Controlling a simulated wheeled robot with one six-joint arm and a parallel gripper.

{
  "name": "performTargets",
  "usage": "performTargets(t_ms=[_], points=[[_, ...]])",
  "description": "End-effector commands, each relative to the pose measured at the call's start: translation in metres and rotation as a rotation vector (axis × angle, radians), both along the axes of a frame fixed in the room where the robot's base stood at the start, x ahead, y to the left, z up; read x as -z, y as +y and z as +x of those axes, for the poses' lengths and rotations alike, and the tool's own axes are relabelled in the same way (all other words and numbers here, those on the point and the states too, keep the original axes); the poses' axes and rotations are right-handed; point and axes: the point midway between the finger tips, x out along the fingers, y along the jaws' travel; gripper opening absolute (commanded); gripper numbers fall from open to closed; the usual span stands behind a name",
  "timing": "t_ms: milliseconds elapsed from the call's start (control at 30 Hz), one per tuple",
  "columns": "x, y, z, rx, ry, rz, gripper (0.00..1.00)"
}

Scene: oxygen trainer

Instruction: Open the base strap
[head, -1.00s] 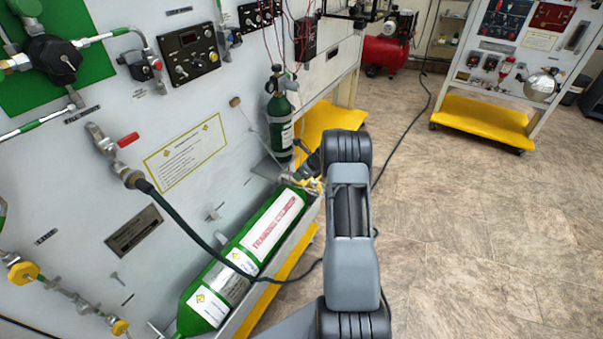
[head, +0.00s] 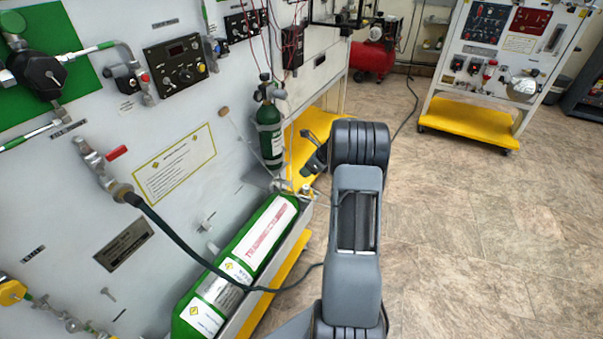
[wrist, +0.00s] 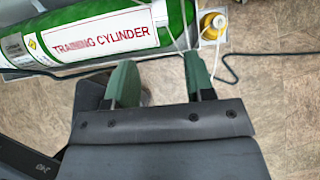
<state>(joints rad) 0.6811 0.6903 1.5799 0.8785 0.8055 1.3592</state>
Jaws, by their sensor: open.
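The large green training cylinder (head: 236,262) lies slanted in a tray along the grey panel. Its label and valve end also show in the wrist view (wrist: 100,35). Its brass and yellow valve (wrist: 213,22) is at the right end there. Thin pale strips (wrist: 178,20) cross the cylinder near that end; I cannot tell whether one is the base strap. My gripper (wrist: 160,80) is open and empty, its green fingers pointing at the cylinder's valve end, apparently apart from it. In the head view my gripper (head: 315,150) is right of the small upright green cylinder (head: 270,135).
A dark hose (head: 190,250) runs from the panel across the large cylinder. A thin rod with a tan end (head: 224,112) stands out by the panel. Yellow shelving (head: 318,130) is behind my gripper. The tiled floor (head: 480,240) to the right is clear.

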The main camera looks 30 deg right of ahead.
Motion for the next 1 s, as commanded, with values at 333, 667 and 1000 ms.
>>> performTargets(t_ms=[333,667,1000], points=[[-0.019,-0.007,-0.013,0.0,0.0,0.0,0.49],[-0.02,-0.006,-0.013,-0.005,0.0,-0.003,0.42],[-0.091,0.117,-0.045,-0.675,-0.069,-0.366,0.1]])
